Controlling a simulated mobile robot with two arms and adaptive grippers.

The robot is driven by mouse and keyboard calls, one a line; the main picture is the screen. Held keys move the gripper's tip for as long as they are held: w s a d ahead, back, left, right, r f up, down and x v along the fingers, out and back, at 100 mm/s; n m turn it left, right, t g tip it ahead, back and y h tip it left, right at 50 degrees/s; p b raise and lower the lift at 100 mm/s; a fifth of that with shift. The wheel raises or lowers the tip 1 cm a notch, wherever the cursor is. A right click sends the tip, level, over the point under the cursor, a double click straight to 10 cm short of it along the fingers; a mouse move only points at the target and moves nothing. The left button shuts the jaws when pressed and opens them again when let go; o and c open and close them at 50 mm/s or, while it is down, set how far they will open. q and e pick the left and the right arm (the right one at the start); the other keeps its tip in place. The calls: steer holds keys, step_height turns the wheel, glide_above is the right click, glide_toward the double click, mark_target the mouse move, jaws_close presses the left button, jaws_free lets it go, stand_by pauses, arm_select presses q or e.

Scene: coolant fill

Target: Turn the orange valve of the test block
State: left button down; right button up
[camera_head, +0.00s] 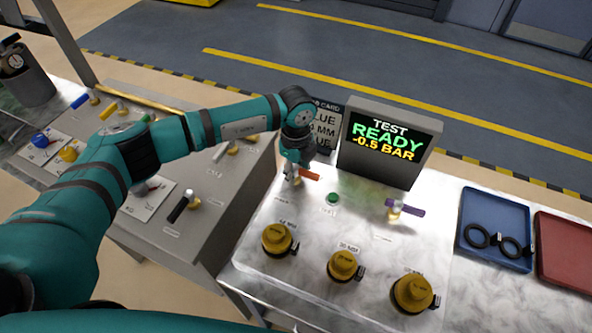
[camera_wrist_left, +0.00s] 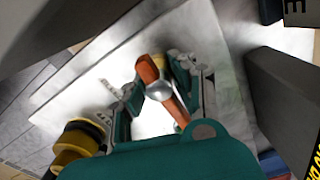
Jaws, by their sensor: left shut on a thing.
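The orange valve (camera_head: 310,174) is at the back left of the test block's metal top (camera_head: 305,222). My left gripper (camera_head: 293,171) reaches down onto the valve from above and is shut on it. In the left wrist view, the orange handle (camera_wrist_left: 148,69) with its silver hub runs diagonally between the two fingers (camera_wrist_left: 156,84). The fingers hide part of the valve in the head view. In the head view, the handle's visible end points right. My right gripper is not in view.
Behind the valve stand a display (camera_head: 388,141) reading "TEST READY -0.5 BAR" and a dark sign (camera_head: 325,124). A green button (camera_head: 333,198), a purple valve (camera_head: 405,208) and yellow caps (camera_head: 277,239) share the top. Blue (camera_head: 492,207) and red (camera_head: 562,250) trays lie right.

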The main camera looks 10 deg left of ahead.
arm_select(q)
steer(key=shift+f+m+b, duration=0.15)
steer(key=shift+m+b, duration=0.9)
steer(key=shift+m, duration=0.05)
steer(key=m+b, duration=0.9)
steer(key=shift+a+m, duration=0.1)
steer(key=shift+m, duration=0.3)
steer(key=m+b, duration=0.2)
steer(key=shift+m+b, duration=0.3)
steer(key=shift+r+m+b, duration=0.2)
steer(key=shift+m+b, duration=0.8)
steer(key=shift+m, duration=0.4)
steer(key=c, duration=1.1)
jaws_free()
